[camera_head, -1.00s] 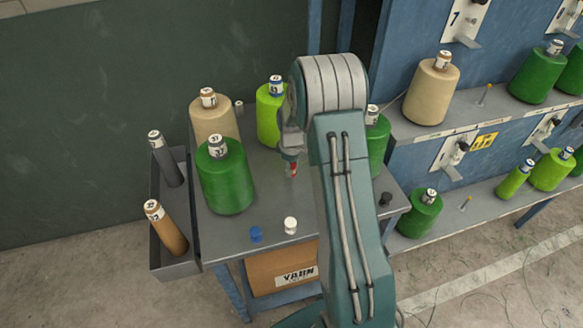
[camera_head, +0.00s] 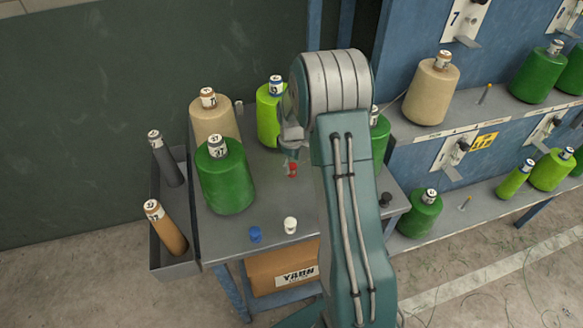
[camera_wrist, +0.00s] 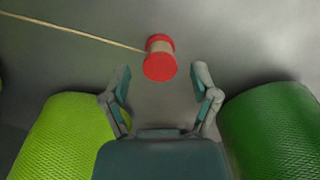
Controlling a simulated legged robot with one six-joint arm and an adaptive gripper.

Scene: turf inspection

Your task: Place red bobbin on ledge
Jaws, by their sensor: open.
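The red bobbin (camera_head: 292,170) stands on the grey top of the small blue-legged table (camera_head: 268,190), between the big yarn cones. In the wrist view the bobbin (camera_wrist: 159,58) shows red ends and a pale wound middle, just beyond my fingertips. My gripper (camera_wrist: 161,74) is open, with its two fingers spread to either side and clear of the bobbin. In the head view my gripper (camera_head: 288,157) is just above and behind the bobbin, partly hidden by my arm.
A lime cone (camera_head: 268,115) and green cones (camera_head: 225,180) stand close by. Blue (camera_head: 255,234) and white (camera_head: 290,225) bobbins stand at the table's front; a black one (camera_head: 386,200) is at the right. A rack with grey ledges (camera_head: 470,212) is at right. Thin yarn crosses the wrist view.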

